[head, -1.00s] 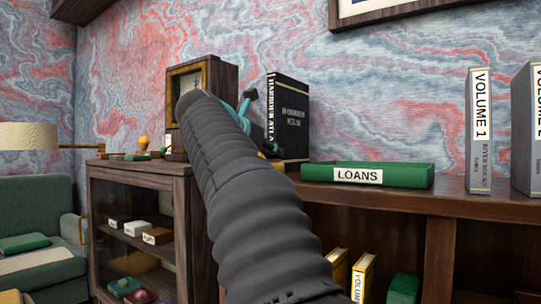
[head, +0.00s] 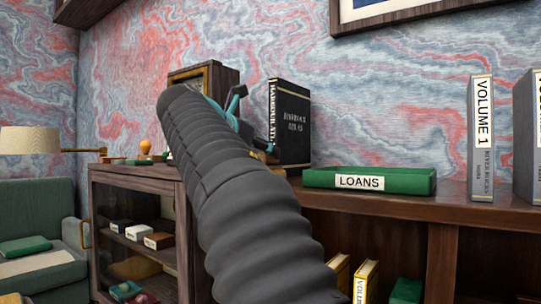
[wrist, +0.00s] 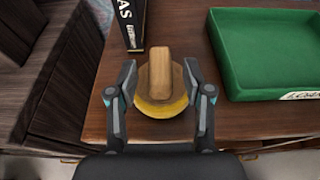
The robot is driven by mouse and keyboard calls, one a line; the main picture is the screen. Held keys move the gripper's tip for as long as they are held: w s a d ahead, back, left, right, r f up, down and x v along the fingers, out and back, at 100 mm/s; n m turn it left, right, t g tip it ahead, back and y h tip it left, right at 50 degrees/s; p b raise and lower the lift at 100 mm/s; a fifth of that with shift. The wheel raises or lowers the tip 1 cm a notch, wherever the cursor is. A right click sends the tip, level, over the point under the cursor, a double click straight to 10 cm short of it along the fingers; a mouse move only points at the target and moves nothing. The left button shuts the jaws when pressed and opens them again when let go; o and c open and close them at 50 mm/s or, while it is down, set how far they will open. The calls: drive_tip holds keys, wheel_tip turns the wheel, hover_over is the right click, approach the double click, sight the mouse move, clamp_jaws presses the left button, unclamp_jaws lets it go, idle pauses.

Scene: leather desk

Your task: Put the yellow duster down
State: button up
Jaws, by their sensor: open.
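The yellow duster (wrist: 160,106) has a round yellow pad and a wooden handle on top. In the wrist view it rests on the wooden cabinet top (wrist: 180,30), near the front edge. My gripper (wrist: 160,75) is open, with one finger on each side of the duster and clear space between the fingers and the wooden handle. In the head view my own arm hides the duster, and only part of my gripper (head: 235,105) shows beside the dark book.
A green LOANS tray (head: 370,181) lies to the right of the duster. A black atlas (head: 289,125) stands behind it. A dark wooden clock-like case (head: 225,85) is at the left. Grey volumes (head: 481,140) stand farther right.

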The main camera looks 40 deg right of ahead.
drive_tip(key=p+v, duration=0.1)
drive_tip(key=v, duration=0.7)
drive_tip(key=shift+f, duration=0.1)
drive_tip(key=s+a+f+m+y, duration=0.4)
drive_tip(key=s+a+f+m, duration=0.1)
drive_tip(key=f, duration=1)
drive_tip(key=s+a+f+m+y, duration=0.5)
drive_tip(key=s+f+m, duration=0.2)
drive_tip(key=f, duration=0.8)
drive_tip(key=s+a+f+m+t+y, duration=0.1)
drive_tip(key=s+a+f+m+y, duration=0.3)
drive_tip(key=f, duration=1.2)
drive_tip(key=s+a+m, duration=0.1)
drive_tip(key=s+m, duration=0.2)
drive_tip(key=m, duration=0.2)
drive_tip(key=shift+m+y, duration=0.3)
drive_tip(key=shift+m, duration=0.1)
drive_tip(key=shift+s+f, duration=0.1)
